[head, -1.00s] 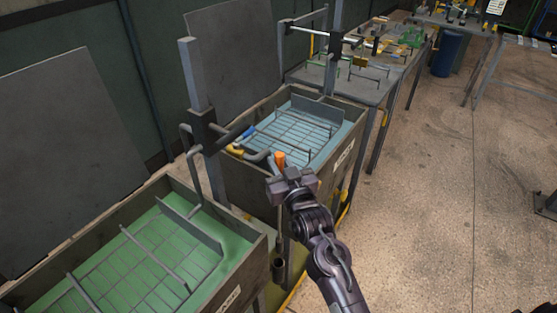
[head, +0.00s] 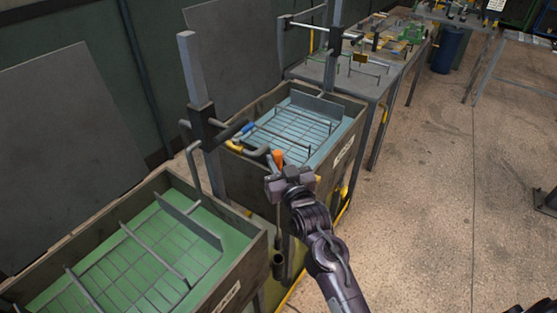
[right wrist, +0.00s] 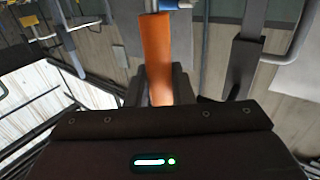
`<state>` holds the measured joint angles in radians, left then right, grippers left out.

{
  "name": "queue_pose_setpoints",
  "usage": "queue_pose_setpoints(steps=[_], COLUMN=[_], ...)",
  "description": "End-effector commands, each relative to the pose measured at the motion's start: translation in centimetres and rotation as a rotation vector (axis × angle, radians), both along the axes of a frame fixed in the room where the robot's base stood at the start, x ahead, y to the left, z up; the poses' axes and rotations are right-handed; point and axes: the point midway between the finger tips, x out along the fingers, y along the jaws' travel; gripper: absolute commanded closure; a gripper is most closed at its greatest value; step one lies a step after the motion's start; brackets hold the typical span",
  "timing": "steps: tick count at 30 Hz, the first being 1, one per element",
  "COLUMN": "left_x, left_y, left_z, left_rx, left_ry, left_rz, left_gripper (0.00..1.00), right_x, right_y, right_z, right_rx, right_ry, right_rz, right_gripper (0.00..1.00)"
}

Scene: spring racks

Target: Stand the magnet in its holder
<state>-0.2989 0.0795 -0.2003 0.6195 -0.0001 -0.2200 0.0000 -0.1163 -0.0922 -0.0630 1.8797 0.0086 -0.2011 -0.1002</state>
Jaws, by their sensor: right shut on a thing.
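My right gripper (head: 284,178) is shut on the orange handle (head: 278,157) of what I take to be the magnet, in front of the corner between the two bins. In the right wrist view, the orange handle (right wrist: 156,58) rises from between the fingers (right wrist: 160,88), and a bit of metal shows past its far end. In the head view, a dark cup-like tube (head: 278,264), possibly the holder, is below the gripper by the bin wall. A thin rod shows above it; I cannot tell whether it belongs to the magnet. My left gripper is not in view.
A wooden bin with a green floor (head: 225,255) is at lower left; one with a blue floor (head: 335,112) stands behind. A grey post (head: 190,70) with a bent pipe rises between them. Benches (head: 350,75) line the back. The concrete floor at right is largely clear.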

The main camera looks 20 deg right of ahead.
Motion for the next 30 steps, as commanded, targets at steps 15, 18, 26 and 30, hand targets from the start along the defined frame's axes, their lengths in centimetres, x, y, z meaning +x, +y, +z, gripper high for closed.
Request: queue_pose_setpoints(steps=[15,18,26,30], left_x=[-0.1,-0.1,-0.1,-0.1], left_y=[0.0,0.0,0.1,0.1], left_z=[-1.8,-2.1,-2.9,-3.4], left_rx=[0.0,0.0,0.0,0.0], left_ry=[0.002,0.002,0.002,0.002], left_rz=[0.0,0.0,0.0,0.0], left_gripper=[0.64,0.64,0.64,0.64], right_x=[0.0,0.0,0.0,0.0], right_y=[0.0,0.0,0.0,0.0], right_z=[-2.7,-3.2,-4.5,-5.2], right_rx=[0.0,0.001,0.0,0.0], right_ry=[-0.002,-0.002,-0.003,-0.003], right_rz=[0.0,0.0,0.0,0.0], right_gripper=[1.0,1.0,1.0,1.0])
